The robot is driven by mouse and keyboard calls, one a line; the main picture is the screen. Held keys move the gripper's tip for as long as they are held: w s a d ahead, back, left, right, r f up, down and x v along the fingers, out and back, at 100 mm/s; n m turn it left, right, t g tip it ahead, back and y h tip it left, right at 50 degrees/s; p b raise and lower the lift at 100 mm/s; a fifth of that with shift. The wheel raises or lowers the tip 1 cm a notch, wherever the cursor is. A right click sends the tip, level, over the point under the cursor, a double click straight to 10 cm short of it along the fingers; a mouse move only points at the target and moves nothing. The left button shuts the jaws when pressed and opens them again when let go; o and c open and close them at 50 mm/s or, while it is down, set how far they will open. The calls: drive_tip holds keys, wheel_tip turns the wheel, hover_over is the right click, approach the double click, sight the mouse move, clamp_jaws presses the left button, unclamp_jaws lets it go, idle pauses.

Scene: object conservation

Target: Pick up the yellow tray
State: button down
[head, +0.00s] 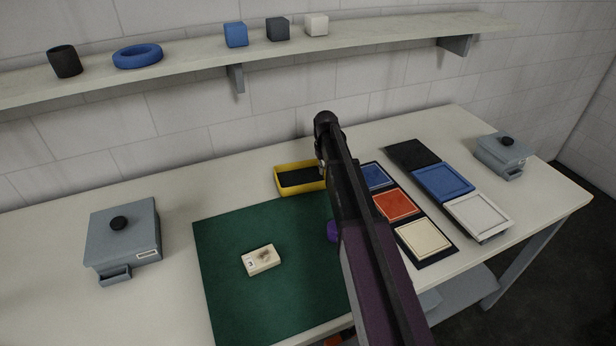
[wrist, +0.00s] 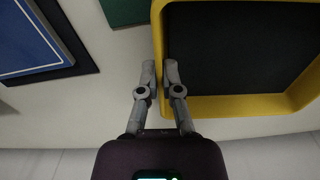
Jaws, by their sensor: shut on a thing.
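The yellow tray (head: 283,190) has a dark floor and stands on the pale worktop at the back edge of the green mat. My arm hides its right end in the head view. In the wrist view the tray's yellow rim (wrist: 240,106) fills the upper right. My gripper (wrist: 159,70) is shut on the tray's side wall, with one finger outside and one inside. The tray looks empty where it shows. I cannot tell whether it is lifted off the worktop.
The green mat (head: 221,238) holds a beige block (head: 261,260) and a partly hidden purple thing (head: 332,231). Coloured square panels (head: 396,205) lie on the right. Grey boxes stand left (head: 123,240) and far right (head: 503,155). A shelf (head: 190,62) with several small objects runs above.

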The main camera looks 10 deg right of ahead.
drive_tip(key=shift+r, duration=0.15)
wheel_tip(320, 180, up, 3)
drive_tip(key=p, duration=0.3)
drive_tip(key=s+a, duration=0.2)
drive_tip(key=s, duration=0.2)
drive_tip(key=s+a+r+p, duration=0.1)
drive_tip(key=s+a, duration=0.2)
drive_tip(key=s, duration=0.2)
drive_tip(key=s+a+p, duration=0.1)
drive_tip(key=s+a, duration=0.1)
drive_tip(key=s, duration=0.3)
drive_tip(key=shift+s+a+r, duration=0.15)
drive_tip(key=shift+a+r, duration=0.05)
drive_tip(key=shift+r, duration=0.15)
